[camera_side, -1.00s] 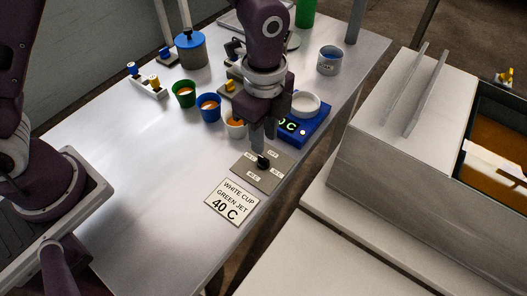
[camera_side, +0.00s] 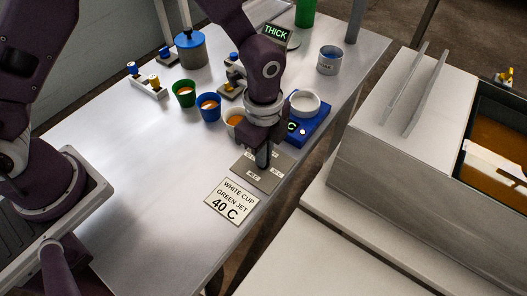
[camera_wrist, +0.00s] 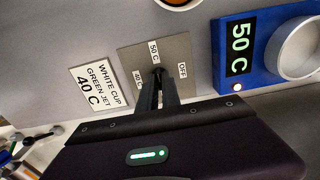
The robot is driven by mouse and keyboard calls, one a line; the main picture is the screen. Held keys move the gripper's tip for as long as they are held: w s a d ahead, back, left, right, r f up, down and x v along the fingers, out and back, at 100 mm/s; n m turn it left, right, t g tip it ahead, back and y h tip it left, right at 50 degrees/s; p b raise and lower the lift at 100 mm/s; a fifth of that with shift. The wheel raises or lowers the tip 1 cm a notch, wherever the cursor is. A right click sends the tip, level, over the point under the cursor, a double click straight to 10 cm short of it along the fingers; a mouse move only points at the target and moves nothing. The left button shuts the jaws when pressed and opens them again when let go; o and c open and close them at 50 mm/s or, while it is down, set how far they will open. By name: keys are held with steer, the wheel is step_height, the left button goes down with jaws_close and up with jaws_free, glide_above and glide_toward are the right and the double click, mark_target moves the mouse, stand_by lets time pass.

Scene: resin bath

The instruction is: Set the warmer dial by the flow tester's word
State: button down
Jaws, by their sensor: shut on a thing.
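My gripper (camera_side: 262,163) points down and is shut on the black dial knob, which its fingers largely hide. The wrist view shows the gripper (camera_wrist: 157,80) at the knob on a grey dial plate (camera_wrist: 182,52) marked OFF, 50 C and 40 C. The knob's pointer is too hidden to read. The blue warmer (camera_wrist: 222,75) displays 50 C in green and carries a white bowl (camera_side: 305,104). The flow tester's screen (camera_side: 279,33) reads THICK. A card (camera_side: 222,203) beside the plate reads WHITE CUP, GREEN JET, 40 C.
A green cup (camera_side: 184,94), a blue cup (camera_side: 209,108) and a white cup (camera_side: 231,124) stand left of my wrist. A blue-lidded pot (camera_side: 191,53) and a grey tin (camera_side: 329,62) stand farther back. The left table area is clear. A large bath is at right.

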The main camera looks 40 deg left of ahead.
steer(key=n, duration=1.3)
steer(key=shift+n, duration=2.3)
steer(key=c, duration=1.5)
jaws_free()
steer(key=shift+c, duration=0.2)
